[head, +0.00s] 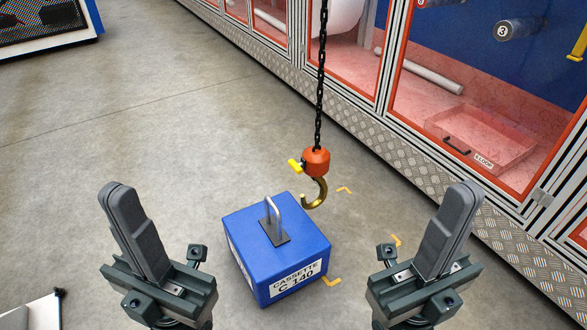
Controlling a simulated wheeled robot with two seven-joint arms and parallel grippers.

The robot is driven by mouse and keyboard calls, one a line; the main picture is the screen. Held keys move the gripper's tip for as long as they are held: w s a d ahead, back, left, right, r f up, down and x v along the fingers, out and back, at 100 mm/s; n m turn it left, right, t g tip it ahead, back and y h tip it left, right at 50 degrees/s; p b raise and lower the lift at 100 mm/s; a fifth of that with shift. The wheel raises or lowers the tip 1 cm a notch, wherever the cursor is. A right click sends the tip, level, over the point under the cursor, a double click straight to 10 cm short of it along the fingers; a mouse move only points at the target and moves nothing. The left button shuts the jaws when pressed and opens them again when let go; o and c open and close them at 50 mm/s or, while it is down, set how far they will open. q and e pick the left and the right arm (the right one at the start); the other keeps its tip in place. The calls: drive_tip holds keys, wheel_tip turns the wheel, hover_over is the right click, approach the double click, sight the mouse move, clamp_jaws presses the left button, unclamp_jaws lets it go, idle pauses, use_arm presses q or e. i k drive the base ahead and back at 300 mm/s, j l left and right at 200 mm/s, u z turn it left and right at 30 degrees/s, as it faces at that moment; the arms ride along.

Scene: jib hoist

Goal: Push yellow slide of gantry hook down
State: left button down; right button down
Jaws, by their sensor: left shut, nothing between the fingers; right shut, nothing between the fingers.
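The gantry hook (316,192) is brass-coloured and hangs below an orange block (316,161) on a black chain (320,75). A small yellow slide (295,165) sticks out from the left side of the block. The hook hangs to the right of the metal handle of a blue cassette (248,255) marked C 140, apart from the handle in the picture. My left gripper (118,187) is shut and empty, left of the cassette. My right gripper (465,187) is shut and empty, right of the cassette and hook. Neither gripper touches the slide.
The cassette stands on a grey concrete floor with yellow corner marks (331,282) around it. A long cabinet with red-framed windows (395,100) and a tread-plate base (440,165) runs along the right. The floor at left is mostly clear.

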sight(297, 168)
drive_tip(key=i+l+u, duration=0.15)
drive_tip(key=u, duration=0.15)
drive_tip(key=l+u, duration=0.3)
drive_tip(key=i+l+u, duration=0.15)
drive_tip(key=l+u, duration=0.2)
drive_tip(key=l, duration=0.1)
